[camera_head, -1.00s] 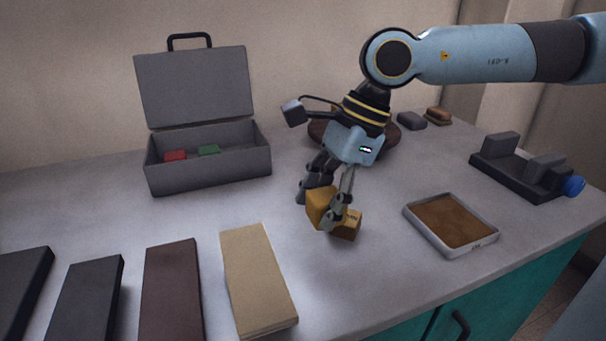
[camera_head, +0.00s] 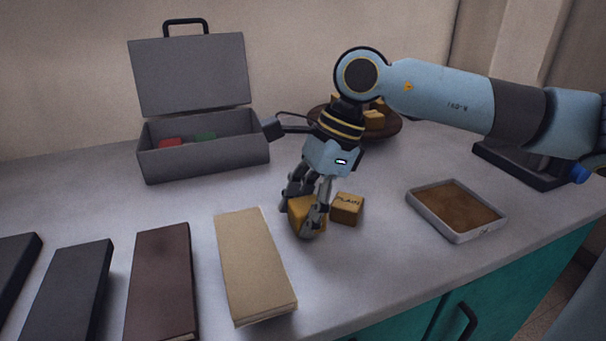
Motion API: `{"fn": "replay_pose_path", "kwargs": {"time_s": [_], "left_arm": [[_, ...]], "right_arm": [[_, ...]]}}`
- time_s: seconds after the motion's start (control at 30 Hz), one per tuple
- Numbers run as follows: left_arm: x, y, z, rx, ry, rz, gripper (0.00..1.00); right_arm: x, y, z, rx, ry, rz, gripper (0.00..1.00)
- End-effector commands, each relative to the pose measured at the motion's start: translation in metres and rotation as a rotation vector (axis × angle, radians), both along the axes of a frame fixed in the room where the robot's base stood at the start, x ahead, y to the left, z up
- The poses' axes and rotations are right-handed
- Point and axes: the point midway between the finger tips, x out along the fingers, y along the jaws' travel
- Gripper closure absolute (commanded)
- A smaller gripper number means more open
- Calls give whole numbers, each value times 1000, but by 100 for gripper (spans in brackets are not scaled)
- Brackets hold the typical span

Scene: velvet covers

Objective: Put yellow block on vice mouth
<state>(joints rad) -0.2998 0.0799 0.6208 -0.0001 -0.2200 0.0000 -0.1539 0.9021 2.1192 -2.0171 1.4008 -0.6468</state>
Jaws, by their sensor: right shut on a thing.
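My right gripper (camera_head: 306,218) is low over the middle of the table, shut on a yellow block (camera_head: 301,209). Its fingers hide part of that block, and I cannot tell whether the block touches the table. A second yellow block (camera_head: 347,208), with dark lettering like "PLAIN" on it, sits on the table just right of the gripper. The dark grey vice (camera_head: 526,167) with a blue handle end (camera_head: 579,173) stands at the right. My right arm covers much of it, so its mouth is hidden. My left gripper is out of view.
A brown bowl (camera_head: 391,131) with several yellow pieces stands behind the gripper. A shallow brown-filled tray (camera_head: 441,227) lies at right. An open grey case (camera_head: 160,165) is at back left. A tan slab (camera_head: 252,262) and several dark slabs lie at front left.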

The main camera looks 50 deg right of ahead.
Motion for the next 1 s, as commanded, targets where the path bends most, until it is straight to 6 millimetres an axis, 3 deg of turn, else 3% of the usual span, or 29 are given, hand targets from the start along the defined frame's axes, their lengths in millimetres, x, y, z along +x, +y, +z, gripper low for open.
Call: {"fn": "replay_pose_path", "kwargs": {"time_s": [0.03, 0.07, 0.23, 0.5, 0.67, 1.0], "left_arm": [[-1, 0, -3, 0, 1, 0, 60], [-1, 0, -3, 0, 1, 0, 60], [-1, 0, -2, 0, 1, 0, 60], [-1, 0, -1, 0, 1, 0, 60], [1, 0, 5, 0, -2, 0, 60], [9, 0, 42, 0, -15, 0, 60]], "right_arm": [[0, 0, -3, 0, 1, 0, 92], [0, 0, -3, 0, 1, 0, 52], [0, 0, -2, 0, 0, 0, 30], [0, 0, -1, 0, 0, 0, 30], [-2, -4, 9, -5, 0, 2, 30], [-14, -25, 71, -9, 2, 3, 30]]}}
